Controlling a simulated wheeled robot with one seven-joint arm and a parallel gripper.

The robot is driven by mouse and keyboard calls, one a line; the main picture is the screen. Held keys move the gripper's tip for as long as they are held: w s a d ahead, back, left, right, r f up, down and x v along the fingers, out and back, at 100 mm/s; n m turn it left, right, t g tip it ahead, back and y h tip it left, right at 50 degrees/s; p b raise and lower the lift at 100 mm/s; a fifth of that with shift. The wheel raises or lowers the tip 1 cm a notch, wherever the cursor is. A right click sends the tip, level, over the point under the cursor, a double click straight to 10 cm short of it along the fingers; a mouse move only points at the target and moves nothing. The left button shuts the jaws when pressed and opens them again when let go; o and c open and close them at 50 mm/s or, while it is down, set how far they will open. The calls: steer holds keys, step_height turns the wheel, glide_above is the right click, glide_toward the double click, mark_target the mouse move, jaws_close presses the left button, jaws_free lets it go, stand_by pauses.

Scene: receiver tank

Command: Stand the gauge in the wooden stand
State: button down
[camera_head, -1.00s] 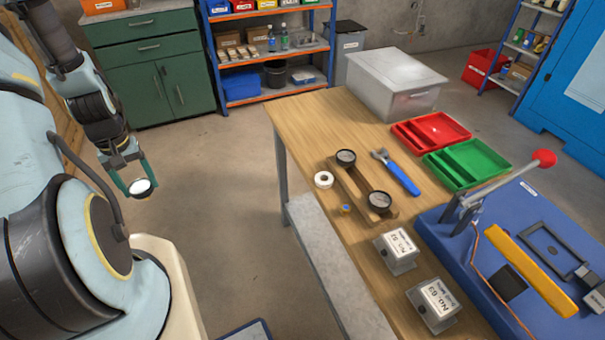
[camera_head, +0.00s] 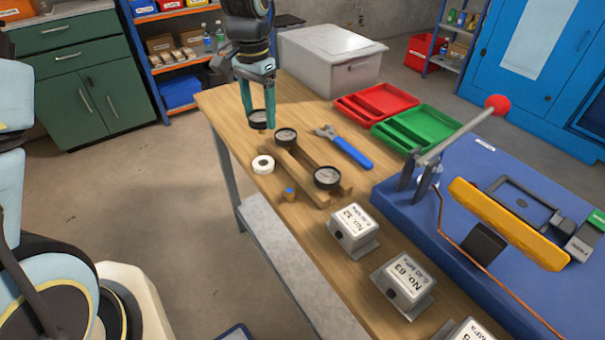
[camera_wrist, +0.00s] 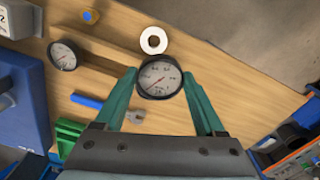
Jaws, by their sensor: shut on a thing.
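My gripper (camera_head: 258,100) is shut on a round black-rimmed gauge (camera_head: 258,119) with a white dial. In the wrist view the held gauge (camera_wrist: 160,78) sits between the teal fingertips, dial facing the camera. It is at the far left end of the wooden stand (camera_head: 297,176), apparently above the table; the exact height is hard to tell. Two other gauges are at the stand, a far one (camera_head: 286,137) and a near one (camera_head: 327,177). In the wrist view only one other gauge (camera_wrist: 62,56) shows clearly. The held gauge's lower part is mostly hidden.
A white tape roll (camera_head: 263,165) and a small blue-topped brass piece (camera_head: 290,194) lie left of the stand. A blue-handled wrench (camera_head: 345,148) lies to its right. Red (camera_head: 376,104) and green (camera_head: 418,130) trays, a grey bin (camera_head: 330,60) and labelled boxes (camera_head: 352,228) stand around.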

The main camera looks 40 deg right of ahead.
steer(key=s+d+r+m, duration=0.2)
steer(key=s+d+m, duration=0.1)
steer(key=s+d, duration=0.4)
glide_toward(305, 168)
steer(key=shift+f+p, duration=0.6)
steer(key=shift+f, duration=1.4)
steer(key=shift+f, duration=0.1)
jaws_free()
step_height(305, 168, up, 12)
steer(key=b, duration=0.1)
steer(key=shift+b, duration=0.4)
steer(key=shift+w, duration=0.1)
